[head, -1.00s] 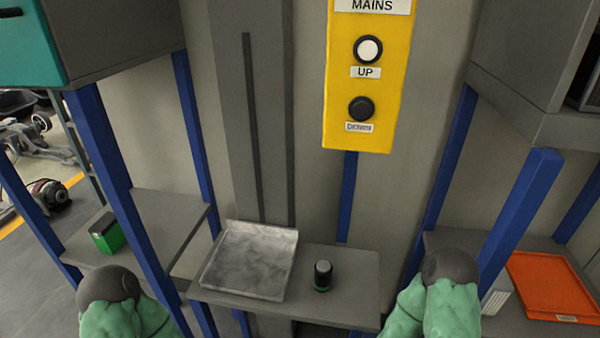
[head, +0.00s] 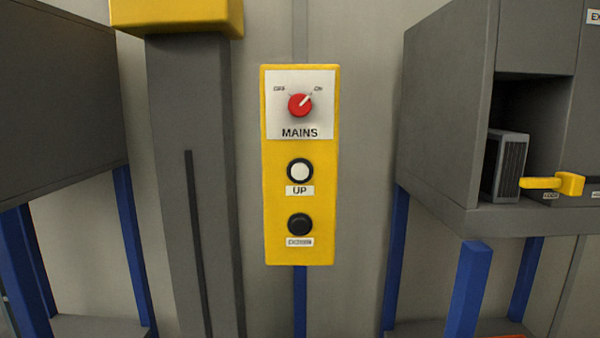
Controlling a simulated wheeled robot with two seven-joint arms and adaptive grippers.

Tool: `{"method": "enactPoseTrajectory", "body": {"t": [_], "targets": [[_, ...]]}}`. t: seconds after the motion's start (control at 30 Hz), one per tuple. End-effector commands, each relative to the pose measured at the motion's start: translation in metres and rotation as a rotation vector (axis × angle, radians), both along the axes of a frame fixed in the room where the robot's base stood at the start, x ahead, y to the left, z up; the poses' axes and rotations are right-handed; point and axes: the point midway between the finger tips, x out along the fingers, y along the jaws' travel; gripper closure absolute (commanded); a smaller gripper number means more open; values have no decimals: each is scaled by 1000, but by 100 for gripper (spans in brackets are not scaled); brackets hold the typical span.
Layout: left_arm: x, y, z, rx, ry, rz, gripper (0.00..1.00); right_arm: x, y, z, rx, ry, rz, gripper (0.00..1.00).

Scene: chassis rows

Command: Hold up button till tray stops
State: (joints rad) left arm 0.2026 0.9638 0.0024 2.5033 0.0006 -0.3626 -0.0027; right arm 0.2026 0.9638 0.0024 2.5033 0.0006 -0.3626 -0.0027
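The yellow control box (head: 299,258) hangs upright in the middle of the head view. Its white UP button (head: 300,171) sits in a black ring above the UP label. The black lower button (head: 299,223) is below it. The red mains knob (head: 300,105) at the top has its pointer turned toward ON. Nothing touches the buttons. The tray is out of view now, below the picture. Neither of my grippers shows.
A grey column (head: 195,180) with a dark slot stands left of the box, under a yellow block (head: 176,16). A grey cabinet (head: 440,110) with a yellow handle (head: 553,184) juts out at the right. A dark cabinet (head: 60,90) is at the left. Blue posts stand below both.

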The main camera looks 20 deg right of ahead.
Motion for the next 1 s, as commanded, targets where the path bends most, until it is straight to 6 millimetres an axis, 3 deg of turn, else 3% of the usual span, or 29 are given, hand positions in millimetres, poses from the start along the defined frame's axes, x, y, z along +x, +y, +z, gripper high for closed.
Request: {"method": "enactPoseTrajectory", "body": {"t": [0.03,0.2,0.27,1.0], "targets": [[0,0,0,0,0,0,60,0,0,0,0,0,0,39],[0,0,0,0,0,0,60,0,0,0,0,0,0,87],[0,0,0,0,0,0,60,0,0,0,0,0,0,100],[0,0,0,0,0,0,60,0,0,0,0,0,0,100]]}}
